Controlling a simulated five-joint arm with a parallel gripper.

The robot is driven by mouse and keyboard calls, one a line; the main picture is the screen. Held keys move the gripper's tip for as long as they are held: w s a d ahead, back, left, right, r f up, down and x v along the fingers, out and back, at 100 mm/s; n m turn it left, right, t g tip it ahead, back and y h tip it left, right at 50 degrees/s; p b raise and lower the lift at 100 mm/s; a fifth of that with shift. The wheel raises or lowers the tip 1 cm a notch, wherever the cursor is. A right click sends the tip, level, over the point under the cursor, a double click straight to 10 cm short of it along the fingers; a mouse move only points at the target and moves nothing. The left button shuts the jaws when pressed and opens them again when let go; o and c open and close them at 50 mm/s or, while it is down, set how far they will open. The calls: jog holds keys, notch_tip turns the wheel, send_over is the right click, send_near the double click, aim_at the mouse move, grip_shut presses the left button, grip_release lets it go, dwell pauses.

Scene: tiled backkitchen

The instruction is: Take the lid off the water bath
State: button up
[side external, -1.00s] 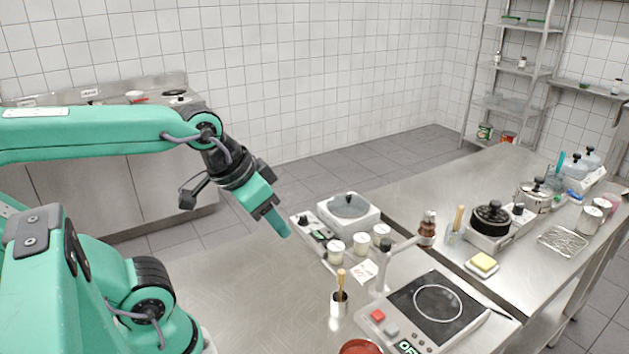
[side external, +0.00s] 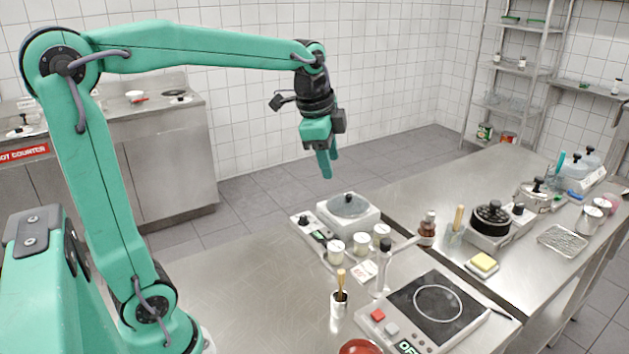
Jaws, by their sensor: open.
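The water bath (side external: 369,222) is a white box at the back edge of the steel counter, with a control panel on its left side. Its round grey lid (side external: 350,205) sits on top, with a small dark knob in the middle. My gripper (side external: 328,172) is above and slightly left of the lid in the picture, pointing down. Its green fingers are open and empty, apart from the lid.
Several white jars (side external: 361,243) stand just in front of the bath. A brown bottle (side external: 427,228) is to its right. A hot plate (side external: 437,303) lies at the front right, with a steel cup (side external: 339,305) holding a wooden-handled tool beside it. The counter's left part is clear.

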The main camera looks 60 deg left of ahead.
jog(key=w+a+f+m+g, duration=0.1)
jog(key=w+a+f+m, duration=0.15)
jog(key=w, duration=0.25)
jog(key=w+a+f+m, duration=0.1)
jog(key=w+a+m, duration=0.2)
jog(key=w+a, duration=0.15)
jog(key=m+g, duration=0.2)
jog(key=m, duration=0.6)
send_over(349, 195)
jog(key=f, duration=1)
jog(key=shift+s+d, duration=0.15)
jog(key=shift+s, duration=0.05)
jog(key=shift+f+n, duration=0.25)
jog(key=shift+f, duration=1)
jog(key=shift+w+f, duration=0.15)
jog(key=shift+f, duration=2.45)
grip_shut()
